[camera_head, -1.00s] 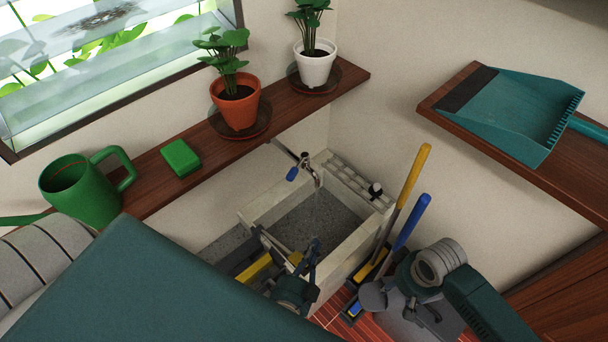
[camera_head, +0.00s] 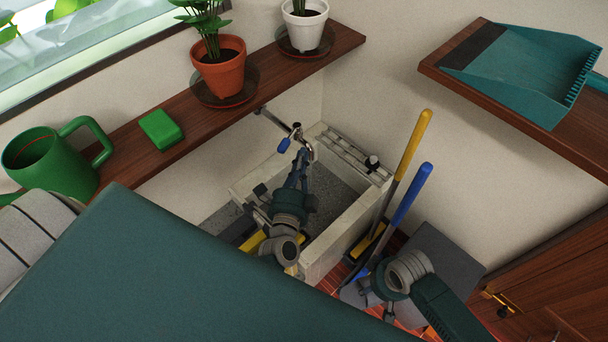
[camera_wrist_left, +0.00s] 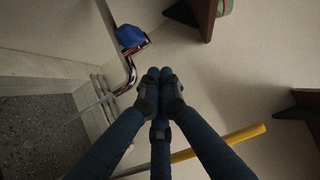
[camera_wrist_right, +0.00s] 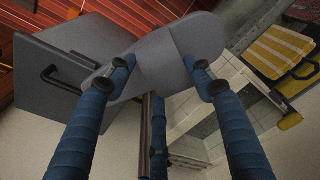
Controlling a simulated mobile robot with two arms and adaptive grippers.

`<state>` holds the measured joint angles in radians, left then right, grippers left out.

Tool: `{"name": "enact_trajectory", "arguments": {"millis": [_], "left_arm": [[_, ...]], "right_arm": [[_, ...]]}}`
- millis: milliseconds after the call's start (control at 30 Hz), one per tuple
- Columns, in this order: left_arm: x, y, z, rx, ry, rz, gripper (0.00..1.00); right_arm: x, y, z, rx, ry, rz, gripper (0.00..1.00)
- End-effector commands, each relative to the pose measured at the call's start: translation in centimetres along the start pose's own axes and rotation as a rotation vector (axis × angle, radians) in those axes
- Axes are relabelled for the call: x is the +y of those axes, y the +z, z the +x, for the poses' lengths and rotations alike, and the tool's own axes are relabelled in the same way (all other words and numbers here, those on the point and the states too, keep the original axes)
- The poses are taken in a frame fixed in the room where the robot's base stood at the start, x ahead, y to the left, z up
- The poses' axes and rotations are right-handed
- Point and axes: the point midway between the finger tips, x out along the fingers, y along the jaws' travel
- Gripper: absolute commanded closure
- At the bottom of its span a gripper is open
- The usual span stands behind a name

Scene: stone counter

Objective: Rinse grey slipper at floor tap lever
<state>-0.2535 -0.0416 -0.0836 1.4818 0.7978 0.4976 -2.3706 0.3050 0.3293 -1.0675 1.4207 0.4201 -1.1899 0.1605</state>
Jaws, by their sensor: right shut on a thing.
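The tap with its blue lever (camera_head: 284,145) is on the wall over the pale stone basin (camera_head: 341,227). In the left wrist view the lever (camera_wrist_left: 130,36) and chrome spout (camera_wrist_left: 127,78) lie just left of my left gripper (camera_wrist_left: 160,75). Its fingertips are together and empty, apart from the lever. In the head view my left gripper (camera_head: 303,158) is close to the spout. A thin pale streak like water runs from the spout. My right gripper (camera_wrist_right: 158,75) is shut on the grey slipper (camera_wrist_right: 155,60), outside the basin; its arm partly hides the slipper in the head view.
A yellow-handled brush (camera_head: 411,145) and a blue-handled one (camera_head: 411,194) stand between the basin and my right gripper. A grey box (camera_head: 445,252) is behind that gripper. The wooden shelf (camera_head: 225,121) holds pots, a green block and a watering can. A teal dustpan (camera_head: 530,75) lies on the right shelf.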

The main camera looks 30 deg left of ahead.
Motion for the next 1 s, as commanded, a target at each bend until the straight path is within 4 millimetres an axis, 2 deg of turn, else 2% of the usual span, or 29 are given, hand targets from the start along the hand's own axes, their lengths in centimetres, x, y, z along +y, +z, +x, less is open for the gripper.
{"name": "enact_trajectory", "arguments": {"millis": [200,667,833,1000], "left_arm": [[0.1,2.1,0.4,0.002,0.001,0.001,1.0],[0.0,2.5,0.5,0.01,0.0,0.001,1.0],[-0.1,3.7,0.5,0.101,-0.004,0.01,1.0],[0.2,5.1,0.6,0.222,-0.003,0.011,1.0]], "right_arm": [[0.0,0.1,0.8,0.001,0.0,0.0,0.91],[0.0,0.0,0.8,0.001,0.0,0.0,0.91],[0.0,0.0,0.5,0.001,0.0,0.0,0.91],[0.0,0.1,1.1,0.001,0.0,0.0,0.91]]}}
